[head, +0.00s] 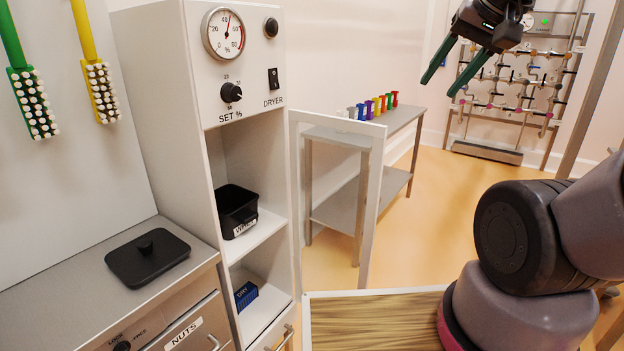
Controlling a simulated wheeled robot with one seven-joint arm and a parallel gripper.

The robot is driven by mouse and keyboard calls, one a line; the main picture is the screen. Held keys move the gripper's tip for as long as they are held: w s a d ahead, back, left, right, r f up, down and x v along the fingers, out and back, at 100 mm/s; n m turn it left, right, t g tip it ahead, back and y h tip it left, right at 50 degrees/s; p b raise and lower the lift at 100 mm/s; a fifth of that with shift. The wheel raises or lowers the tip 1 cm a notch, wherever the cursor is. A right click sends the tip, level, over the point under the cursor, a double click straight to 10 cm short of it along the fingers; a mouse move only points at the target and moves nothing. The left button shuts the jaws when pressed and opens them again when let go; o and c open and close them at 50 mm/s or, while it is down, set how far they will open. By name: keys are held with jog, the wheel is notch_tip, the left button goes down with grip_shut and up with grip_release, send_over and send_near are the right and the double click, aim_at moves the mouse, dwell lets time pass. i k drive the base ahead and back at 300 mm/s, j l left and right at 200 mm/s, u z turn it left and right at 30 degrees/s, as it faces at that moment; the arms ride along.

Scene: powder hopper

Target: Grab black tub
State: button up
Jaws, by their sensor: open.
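The black tub (237,207) is open-topped and stands upright on the upper shelf of the white dryer cabinet (160,110). A white label, partly legible, is on its front. My gripper (445,84) is at the upper right, well apart from the tub. Its two green fingers are spread and nothing is between them. A black lid (147,257) with a knob lies on the metal counter to the left of the cabinet.
A blue box (246,295) labelled DRY sits on the lower shelf. The cabinet's framed door (372,210) stands open at its right side. A metal table (400,125) with several coloured items stands behind. Green and yellow brushes (101,90) hang at left.

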aim_at(237, 205)
jog(key=i+l+z, duration=0.1)
jog(key=z, duration=1.1)
jog(key=i+z, duration=0.1)
jog(key=i, duration=1.65)
jog(key=i+u, duration=0.4)
jog(key=i+l+u, duration=0.1)
jog(key=u, duration=0.25)
jog(key=i+l+u, duration=0.2)
jog(key=i+u, duration=0.2)
jog(key=u, duration=2.9)
jog(key=j, duration=0.1)
